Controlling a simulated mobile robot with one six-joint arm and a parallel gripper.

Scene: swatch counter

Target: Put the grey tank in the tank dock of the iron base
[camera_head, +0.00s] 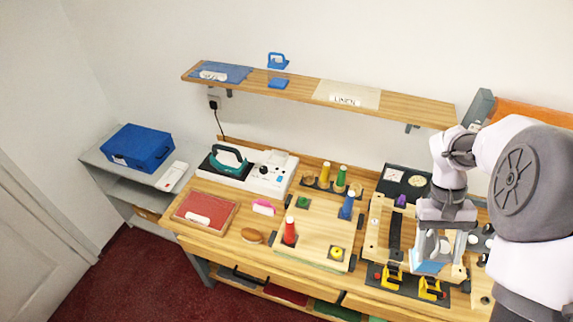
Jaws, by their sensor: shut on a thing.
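The iron base (277,184) is white and stands at the back left of the wooden counter. A teal iron (229,158) rests on its left part, and a dark dial (264,170) shows on its right part. I cannot clearly make out its tank dock at this size. My gripper (434,251) is at the right, low over a wooden frame and far from the base. It is shut on a small pale thing, mostly hidden by the fingers. I cannot tell for sure that this is the grey tank, and I see no other clear grey tank.
Coloured cones stand on a wooden board (312,228) between my gripper and the base. The wooden frame (374,232) and yellow-black clamps (391,277) lie around my gripper. A shelf (310,89) hangs above. A red pad (207,211) lies at the left.

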